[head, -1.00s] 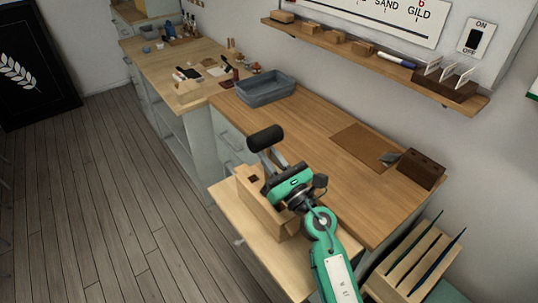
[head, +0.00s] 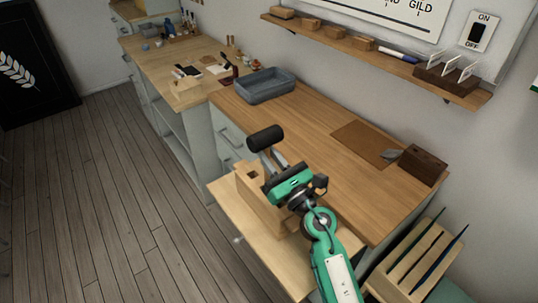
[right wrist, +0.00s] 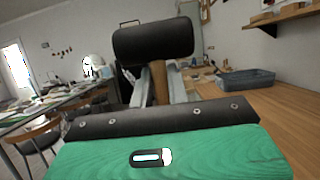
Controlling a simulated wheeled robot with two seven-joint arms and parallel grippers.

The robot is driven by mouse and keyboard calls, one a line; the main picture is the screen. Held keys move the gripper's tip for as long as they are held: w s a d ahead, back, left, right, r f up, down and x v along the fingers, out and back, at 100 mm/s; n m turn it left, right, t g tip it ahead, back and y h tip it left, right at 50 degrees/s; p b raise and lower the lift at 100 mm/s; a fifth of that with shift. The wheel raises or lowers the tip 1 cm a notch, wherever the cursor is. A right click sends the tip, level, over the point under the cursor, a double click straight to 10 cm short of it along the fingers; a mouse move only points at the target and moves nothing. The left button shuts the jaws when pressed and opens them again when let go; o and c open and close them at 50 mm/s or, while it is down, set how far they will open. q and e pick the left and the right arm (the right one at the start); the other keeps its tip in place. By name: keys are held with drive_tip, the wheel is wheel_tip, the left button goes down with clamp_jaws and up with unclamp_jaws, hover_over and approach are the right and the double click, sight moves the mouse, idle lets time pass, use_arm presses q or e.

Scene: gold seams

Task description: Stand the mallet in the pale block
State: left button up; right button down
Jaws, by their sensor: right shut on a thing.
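The mallet's black head (head: 266,138) shows above my right gripper (head: 277,157), which is shut on the brown handle. In the right wrist view the black head (right wrist: 153,42) lies across the top, and the handle (right wrist: 158,82) stands between the two fingers. The pale block (head: 262,205) stands on a pale board at the bench's front, with a dark square hole (head: 252,174) in its top. My gripper is above and right of that hole in the head view and partly covers the block. The handle's lower end is hidden. My left gripper is not in view.
A grey tray (head: 266,86) sits at the back of the bench (head: 310,125). A brown mat (head: 362,143) and a dark brown block (head: 423,165) lie to the right. A wooden rack (head: 415,258) stands at lower right. The bench middle is clear.

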idle(0.5)
drive_tip(key=c, duration=1.3)
unclamp_jaws()
